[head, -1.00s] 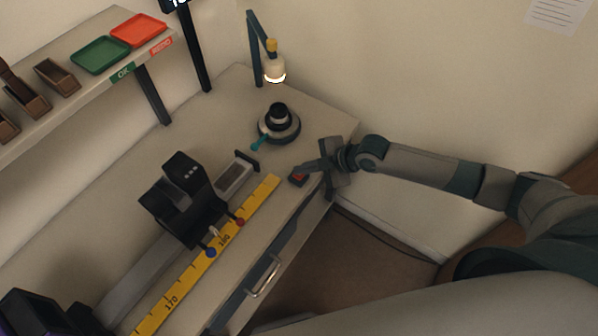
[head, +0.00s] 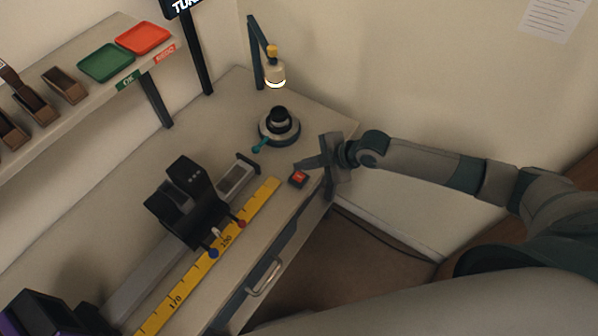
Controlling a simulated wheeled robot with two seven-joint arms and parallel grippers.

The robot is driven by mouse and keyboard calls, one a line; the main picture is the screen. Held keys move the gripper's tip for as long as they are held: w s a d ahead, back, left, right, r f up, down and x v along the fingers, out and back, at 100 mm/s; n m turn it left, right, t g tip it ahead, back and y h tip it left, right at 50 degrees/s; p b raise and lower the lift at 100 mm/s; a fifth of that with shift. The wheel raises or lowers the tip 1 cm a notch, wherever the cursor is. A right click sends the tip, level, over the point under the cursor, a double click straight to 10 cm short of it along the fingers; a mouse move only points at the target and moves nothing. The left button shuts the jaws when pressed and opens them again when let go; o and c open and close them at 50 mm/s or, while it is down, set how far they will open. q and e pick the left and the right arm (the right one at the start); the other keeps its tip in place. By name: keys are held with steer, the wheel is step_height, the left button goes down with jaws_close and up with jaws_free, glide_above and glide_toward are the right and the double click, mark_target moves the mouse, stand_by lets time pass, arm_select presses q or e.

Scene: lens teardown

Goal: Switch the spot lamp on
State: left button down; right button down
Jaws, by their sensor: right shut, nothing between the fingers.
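The spot lamp (head: 275,73) stands at the back corner of the bench on a dark jointed arm, and the rim of its pale head glows bright. A small dark box with a red-orange switch (head: 299,178) sits near the bench's right edge. My right gripper (head: 297,166) is shut and empty, its fingertips just above and behind the switch in the picture, seemingly apart from it. My left gripper is not in view.
A round dark stand (head: 279,128) with a teal lever is under the lamp. A black carriage (head: 185,200) stands beside a yellow ruler (head: 205,258). A shelf at left holds a green tray (head: 106,62) and a red tray (head: 143,38).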

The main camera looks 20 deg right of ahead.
mark_target(303, 178)
step_height(303, 178, up, 4)
steer(key=shift+f+p, duration=0.25)
steer(key=shift+p, duration=0.9)
